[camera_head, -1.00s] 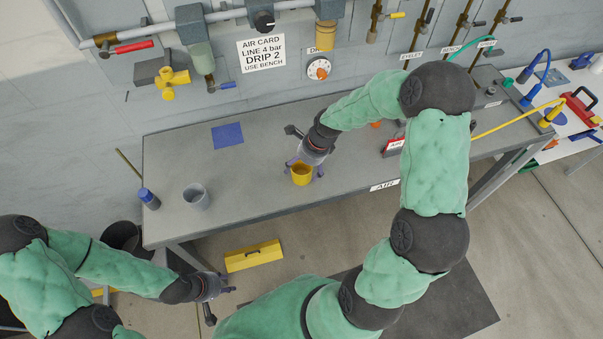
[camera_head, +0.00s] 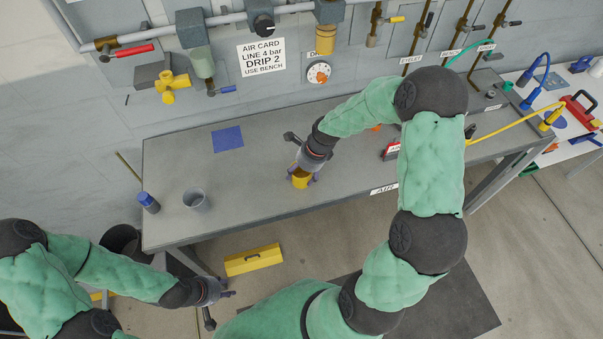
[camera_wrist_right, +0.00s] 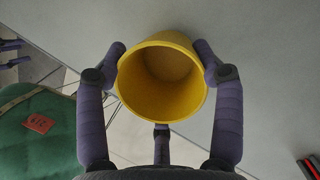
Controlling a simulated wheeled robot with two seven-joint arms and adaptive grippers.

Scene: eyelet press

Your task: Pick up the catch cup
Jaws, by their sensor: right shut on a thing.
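The yellow catch cup (camera_head: 300,182) is near the front edge of the bench, in my right gripper. In the right wrist view the cup (camera_wrist_right: 160,85) shows its open mouth and empty-looking inside. My right gripper (camera_head: 302,172) is shut on the cup, with purple fingers (camera_wrist_right: 162,75) against its left and right sides and a third finger below. Whether the cup's base touches the bench cannot be told. My left gripper (camera_head: 226,294) is low at the left, off the bench, with nothing seen in it; its fingers are too small to judge.
The grey bench (camera_head: 255,175) holds a grey cup (camera_head: 195,199), a blue square (camera_head: 228,139) and a blue-handled brush (camera_head: 149,202). A red and white block (camera_head: 390,149) lies to the right. Pipes and valves line the wall behind. A yellow box (camera_head: 253,260) is on the floor.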

